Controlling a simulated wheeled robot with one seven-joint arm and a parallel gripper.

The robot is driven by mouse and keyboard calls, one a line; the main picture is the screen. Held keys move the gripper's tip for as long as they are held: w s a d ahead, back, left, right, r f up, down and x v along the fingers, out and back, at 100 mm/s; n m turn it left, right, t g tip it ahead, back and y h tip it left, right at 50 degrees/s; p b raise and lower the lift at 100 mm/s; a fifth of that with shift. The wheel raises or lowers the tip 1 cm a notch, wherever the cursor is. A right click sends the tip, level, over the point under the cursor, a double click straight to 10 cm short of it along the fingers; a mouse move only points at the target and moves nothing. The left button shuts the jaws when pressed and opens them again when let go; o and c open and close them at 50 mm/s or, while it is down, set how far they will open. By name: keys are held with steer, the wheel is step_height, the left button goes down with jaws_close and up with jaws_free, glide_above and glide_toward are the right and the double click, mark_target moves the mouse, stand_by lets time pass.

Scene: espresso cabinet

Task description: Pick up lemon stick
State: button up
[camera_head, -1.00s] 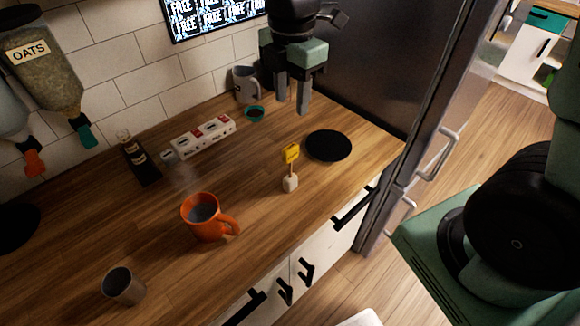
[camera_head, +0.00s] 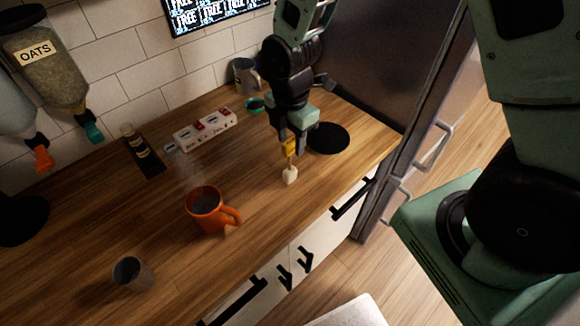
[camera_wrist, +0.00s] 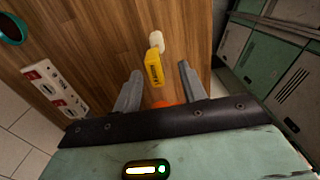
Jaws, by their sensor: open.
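The lemon stick appears to be the upright piece with a yellow tag (camera_head: 289,148) above a small white base (camera_head: 290,176) on the wooden counter. In the wrist view its yellow part (camera_wrist: 155,68) shows between my fingers, with the white end (camera_wrist: 157,41) beyond. My gripper (camera_head: 292,145) points down over the stick, its fingertips around the level of the tag. In the wrist view my gripper (camera_wrist: 160,69) is open, with a gap on each side of the yellow part. My fingers partly hide the tag in the head view.
An orange mug (camera_head: 204,213) and a grey cup (camera_head: 132,273) stand to the left. A black disc (camera_head: 328,138) lies right of the stick.

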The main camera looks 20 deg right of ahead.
mark_target(290, 163)
steer(key=shift+w+f+p, duration=0.2)
steer(key=shift+f+p, duration=0.25)
steer(key=shift+f, duration=0.65)
steer(key=shift+w+f+p, duration=0.15)
steer(key=shift+f+p, duration=0.3)
steer(key=shift+f, duration=0.65)
jaws_close()
